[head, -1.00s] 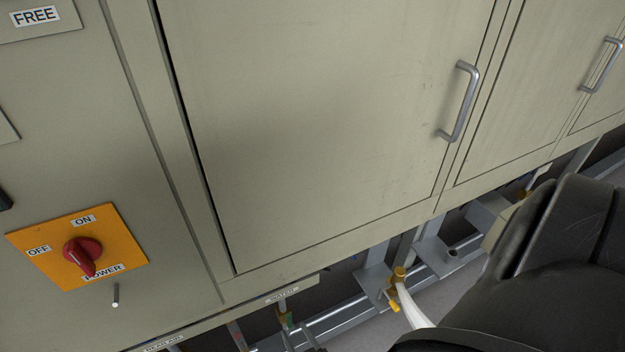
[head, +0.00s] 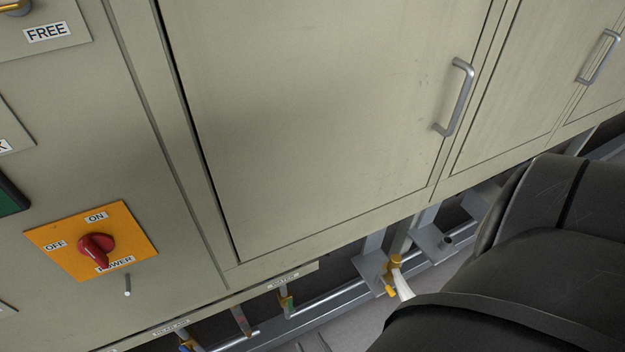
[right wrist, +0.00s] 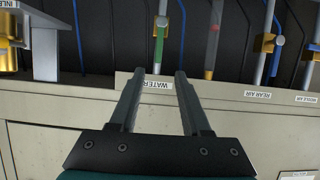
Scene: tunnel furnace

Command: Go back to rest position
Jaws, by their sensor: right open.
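My right gripper (right wrist: 160,76) shows in the right wrist view with its two dark fingers apart and nothing between them. The fingers point at the lower edge of a beige cabinet, where a WATER label (right wrist: 157,85) shows between and behind them. A pipe with a green valve handle (right wrist: 159,45) stands just beyond the fingertips; I cannot tell the gap. In the head view my dark arm fills the lower right corner, and no fingers show there. My left gripper is in neither view.
The cabinet door (head: 320,110) has a metal handle (head: 455,98). An orange power panel (head: 85,228) with a red knob (head: 96,247) is at left. Below the cabinet are a brass valve (head: 394,262) with a white hose, and several pipes. More valves stand near the REAR AIR label (right wrist: 264,95).

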